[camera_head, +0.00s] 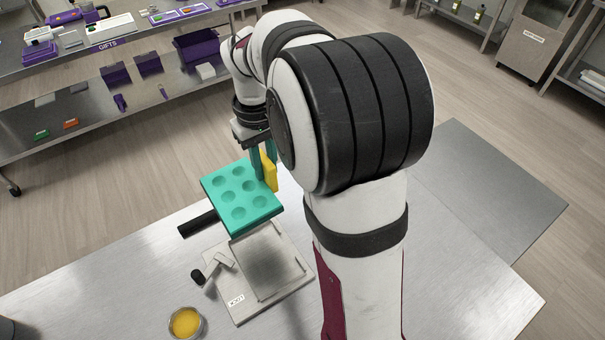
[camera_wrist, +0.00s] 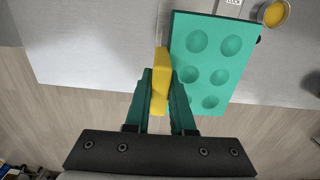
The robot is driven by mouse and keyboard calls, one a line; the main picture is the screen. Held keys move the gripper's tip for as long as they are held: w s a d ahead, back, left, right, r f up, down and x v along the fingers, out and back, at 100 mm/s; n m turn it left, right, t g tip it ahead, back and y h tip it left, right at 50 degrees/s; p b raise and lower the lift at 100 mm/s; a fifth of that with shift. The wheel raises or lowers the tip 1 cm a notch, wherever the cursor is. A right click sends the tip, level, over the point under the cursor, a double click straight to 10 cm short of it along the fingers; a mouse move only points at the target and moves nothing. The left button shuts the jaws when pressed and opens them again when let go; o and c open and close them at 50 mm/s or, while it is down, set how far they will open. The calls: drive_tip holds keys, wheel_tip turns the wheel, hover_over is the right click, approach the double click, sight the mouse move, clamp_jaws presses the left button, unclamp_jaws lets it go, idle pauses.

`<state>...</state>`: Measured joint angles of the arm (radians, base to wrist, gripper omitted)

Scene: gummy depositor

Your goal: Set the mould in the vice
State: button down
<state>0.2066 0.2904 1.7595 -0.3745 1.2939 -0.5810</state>
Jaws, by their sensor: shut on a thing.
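The mould (camera_head: 240,196) is a teal block with several round hollows and a yellow tab (camera_head: 269,171) on one side. My gripper (camera_head: 262,160) is shut on the yellow tab, which also shows between the fingers in the wrist view (camera_wrist: 160,95). The mould appears held above the table, at the far side of the vice. The vice (camera_head: 292,292) is a pale metal plate with a recessed bed, a LOCK label and a lever with a black knob (camera_head: 198,276). Its bed looks empty and bears a dark shadow. The mould hides part of the vice's far edge.
A bowl of yellow liquid (camera_head: 185,322) stands in front of the vice, to the left. A black bar (camera_head: 198,223) sticks out left, beside the mould. The metal table (camera_head: 110,275) is bare left of the vice. A shelf bench (camera_head: 130,75) stands behind.

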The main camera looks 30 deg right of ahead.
sight(247, 195)
drive_tip(key=a+r, duration=0.1)
drive_tip(key=s+a+r, duration=0.1)
drive_tip(key=a, duration=0.1)
drive_tip(key=a+r, duration=0.2)
drive_tip(key=shift+s+a, duration=0.15)
drive_tip(key=shift+s, duration=0.25)
drive_tip(key=s+d+f, duration=0.2)
drive_tip(key=f, duration=0.4)
drive_tip(key=s+d+f, duration=0.3)
drive_tip(key=f, duration=0.3)
drive_tip(key=shift+d+f, duration=0.25)
drive_tip(key=shift+f, duration=0.1)
drive_tip(key=shift+f, duration=3.15)
drive_tip(key=shift+f, duration=0.1)
drive_tip(key=shift+f, duration=0.7)
drive_tip(key=c, duration=0.7)
unclamp_jaws()
